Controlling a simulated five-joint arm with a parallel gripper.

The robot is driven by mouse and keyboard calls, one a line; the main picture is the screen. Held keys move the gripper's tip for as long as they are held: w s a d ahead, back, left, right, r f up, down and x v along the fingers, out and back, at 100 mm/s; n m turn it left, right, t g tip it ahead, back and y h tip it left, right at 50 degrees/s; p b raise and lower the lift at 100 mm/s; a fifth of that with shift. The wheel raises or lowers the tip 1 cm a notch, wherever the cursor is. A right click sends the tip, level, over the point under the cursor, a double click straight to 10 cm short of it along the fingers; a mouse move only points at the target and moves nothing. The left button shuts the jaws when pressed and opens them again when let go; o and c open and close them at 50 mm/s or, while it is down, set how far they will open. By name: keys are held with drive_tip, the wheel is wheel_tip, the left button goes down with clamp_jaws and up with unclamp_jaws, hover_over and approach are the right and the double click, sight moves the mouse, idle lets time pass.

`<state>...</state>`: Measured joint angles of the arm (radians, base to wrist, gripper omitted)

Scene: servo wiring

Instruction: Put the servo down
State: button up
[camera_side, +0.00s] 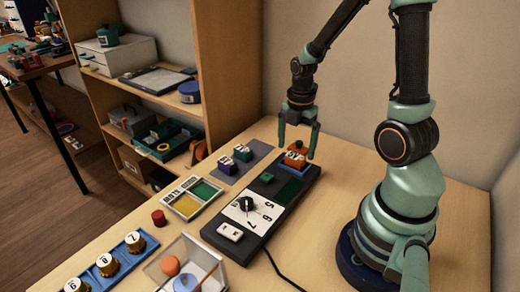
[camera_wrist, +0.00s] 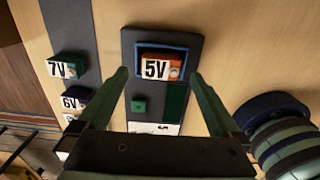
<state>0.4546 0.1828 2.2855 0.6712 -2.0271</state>
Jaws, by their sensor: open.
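An orange servo (camera_side: 295,158) with a white 5V label sits in a blue-rimmed recess at the far end of a long dark tester (camera_side: 232,236). In the wrist view the servo (camera_wrist: 174,66) lies inside the blue frame (camera_wrist: 161,47), label facing up. My gripper (camera_side: 298,148) is open above the servo, one finger to each side of it. In the wrist view my gripper's fingers (camera_wrist: 160,74) stand wide apart with nothing held between them. Whether a fingertip touches the servo is hard to tell.
A purple block (camera_side: 226,165) and a teal-topped block (camera_side: 242,152) stand on a grey mat (camera_side: 262,150) to the left. The tester has a dial (camera_side: 246,203).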

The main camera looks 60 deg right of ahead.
sight(295, 156)
wheel_tip(295, 156, up, 8)
drive_tip(key=a+r+m+t, duration=0.5)
drive_tip(key=a+r+m, duration=0.4)
drive_tip(key=a+m, duration=0.5)
drive_tip(key=m, duration=0.4)
drive_tip(key=shift+r+t, duration=0.15)
drive_tip(key=shift+t, duration=0.15)
